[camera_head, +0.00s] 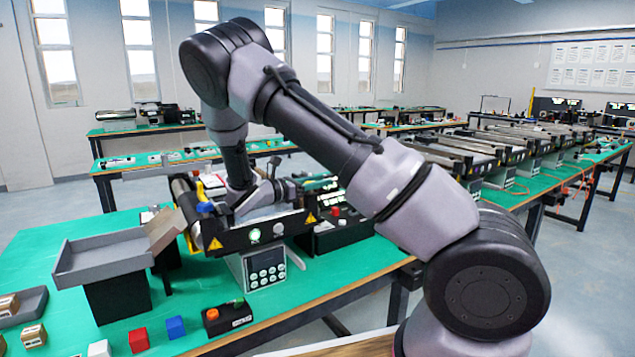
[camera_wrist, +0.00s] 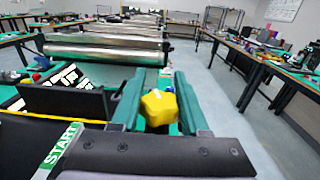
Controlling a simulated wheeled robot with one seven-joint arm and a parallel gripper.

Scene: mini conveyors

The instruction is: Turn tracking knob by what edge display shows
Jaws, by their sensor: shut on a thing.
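A yellow knob (camera_wrist: 158,107) with a pale mark on top sits between the two fingers of my gripper (camera_wrist: 158,100) in the wrist view. The fingers are shut on it, one on each side. In the head view, my gripper is at the mini conveyor's near end, largely hidden by my own arm. The conveyor's black side rail (camera_head: 235,238) carries a small round lit display (camera_head: 254,234), pale green. Its symbol is too small to read. Yellow warning triangles flank it on the rail.
A grey control box (camera_head: 262,270) with several buttons stands under the rail. A grey tray (camera_head: 105,252) on a black block is at the left. Red (camera_head: 138,340), blue (camera_head: 176,327) and white cubes lie in front, beside an orange-button box (camera_head: 227,318). A START label (camera_wrist: 60,145) is near my gripper.

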